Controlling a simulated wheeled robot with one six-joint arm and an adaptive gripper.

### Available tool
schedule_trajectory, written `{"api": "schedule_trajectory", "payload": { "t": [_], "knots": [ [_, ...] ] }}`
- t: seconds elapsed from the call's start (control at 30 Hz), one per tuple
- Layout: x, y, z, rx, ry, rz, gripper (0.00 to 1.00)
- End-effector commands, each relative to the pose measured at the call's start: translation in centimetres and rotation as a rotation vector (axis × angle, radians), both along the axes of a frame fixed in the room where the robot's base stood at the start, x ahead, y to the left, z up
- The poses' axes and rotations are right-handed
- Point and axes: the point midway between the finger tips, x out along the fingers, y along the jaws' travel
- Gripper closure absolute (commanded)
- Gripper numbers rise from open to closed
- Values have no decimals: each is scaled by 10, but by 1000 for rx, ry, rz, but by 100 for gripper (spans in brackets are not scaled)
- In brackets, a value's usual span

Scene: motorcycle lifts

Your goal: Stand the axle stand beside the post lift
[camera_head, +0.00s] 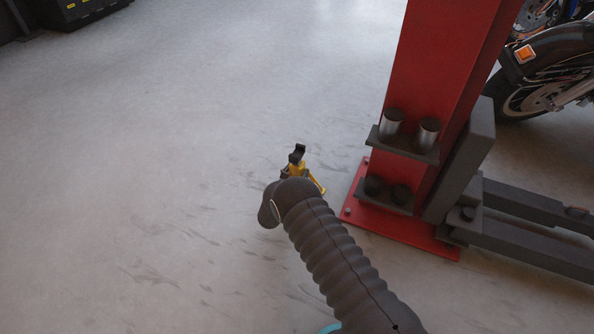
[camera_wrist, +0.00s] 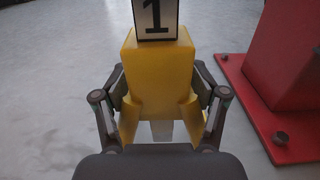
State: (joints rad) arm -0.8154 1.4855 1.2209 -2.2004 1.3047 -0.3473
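The yellow axle stand (camera_head: 297,168) has a dark top and splayed legs. In the head view it is upright just left of the post lift's base plate, its lower part hidden by my arm. I cannot tell whether its feet touch the floor. In the wrist view the axle stand (camera_wrist: 158,68) fills the middle, under a white panel marked "1". My gripper (camera_wrist: 160,88) has a finger against each side of the yellow body. The post lift (camera_head: 440,70) is a red column on a red base plate (camera_head: 400,235); its plate (camera_wrist: 262,120) shows at right in the wrist view.
Dark lift arms (camera_head: 535,235) reach right from the column, low over the floor. A motorcycle wheel (camera_head: 540,95) is behind them at upper right. A black case (camera_head: 75,10) is at the top left. The grey floor (camera_head: 130,150) to the left is clear.

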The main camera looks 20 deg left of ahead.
Motion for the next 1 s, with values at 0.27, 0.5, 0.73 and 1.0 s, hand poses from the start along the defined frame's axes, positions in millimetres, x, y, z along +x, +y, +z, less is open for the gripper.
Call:
{"api": "schedule_trajectory", "payload": {
  "t": [0.27,0.5,0.73,1.0],
  "knots": [
    [0,0,0,0,0,0,3],
    [-3,1,0,0,1,1,3],
    [-34,4,1,-2,2,3,3],
    [-87,8,0,-2,2,3,3]
  ]
}}
